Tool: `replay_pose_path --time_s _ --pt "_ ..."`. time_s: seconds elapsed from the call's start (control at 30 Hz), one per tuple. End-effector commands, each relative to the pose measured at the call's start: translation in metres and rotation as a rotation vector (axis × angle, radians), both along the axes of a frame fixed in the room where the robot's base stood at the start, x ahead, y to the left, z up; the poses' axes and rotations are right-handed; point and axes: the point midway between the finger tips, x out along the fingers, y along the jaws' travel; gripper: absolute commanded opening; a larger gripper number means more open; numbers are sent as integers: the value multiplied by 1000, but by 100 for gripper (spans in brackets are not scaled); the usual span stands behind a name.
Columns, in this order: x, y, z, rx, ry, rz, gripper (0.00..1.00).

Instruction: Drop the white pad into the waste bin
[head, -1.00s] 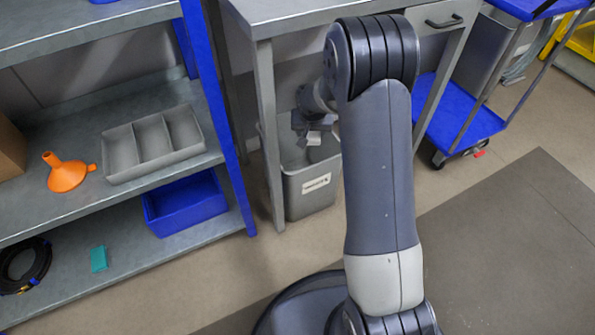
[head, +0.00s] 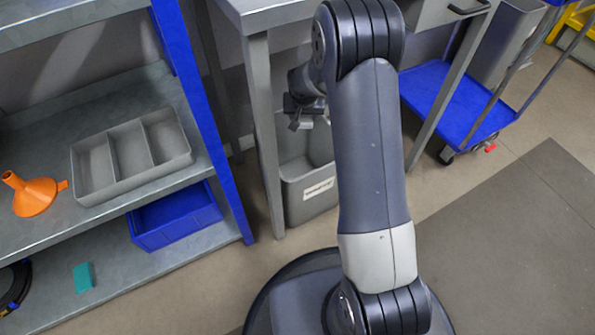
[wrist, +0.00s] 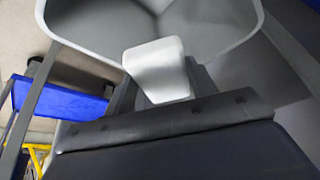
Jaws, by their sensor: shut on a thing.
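The white pad (wrist: 158,70) is held at the tip of my gripper (wrist: 165,98) in the wrist view, with the gripper shut on it. Behind the pad in that view is the open mouth of the grey waste bin (wrist: 247,32). In the head view the bin (head: 310,208) stands on the floor under a grey bench, a label on its front. My gripper (head: 305,113) hangs above the bin there, partly hidden by my arm. The pad cannot be made out clearly in the head view, and my arm hides the bin's right side.
The grey bench (head: 262,110) has a leg just left of the bin. A shelf with a blue post (head: 200,100) stands further left, holding a grey divided tray (head: 90,180) and an orange funnel (head: 36,196). A blue cart (head: 460,108) stands to the right.

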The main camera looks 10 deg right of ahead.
Motion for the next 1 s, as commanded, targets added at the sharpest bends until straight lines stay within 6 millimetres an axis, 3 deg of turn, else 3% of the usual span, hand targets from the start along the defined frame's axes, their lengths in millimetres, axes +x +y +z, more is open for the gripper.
replay_pose_path --time_s 0.03,0.2,0.53,0.57,0.6,0.87,1.0 --pt "0 0 -12 0 1 0 35" --pt "0 0 -27 -1 -1 1 35" --pt "0 0 -30 -1 -1 1 35" --pt "0 0 -30 -1 -1 1 55" --pt "0 0 -30 -1 -1 1 58" --pt "0 0 -30 0 -1 0 79" --pt "0 0 -30 0 -1 0 79"
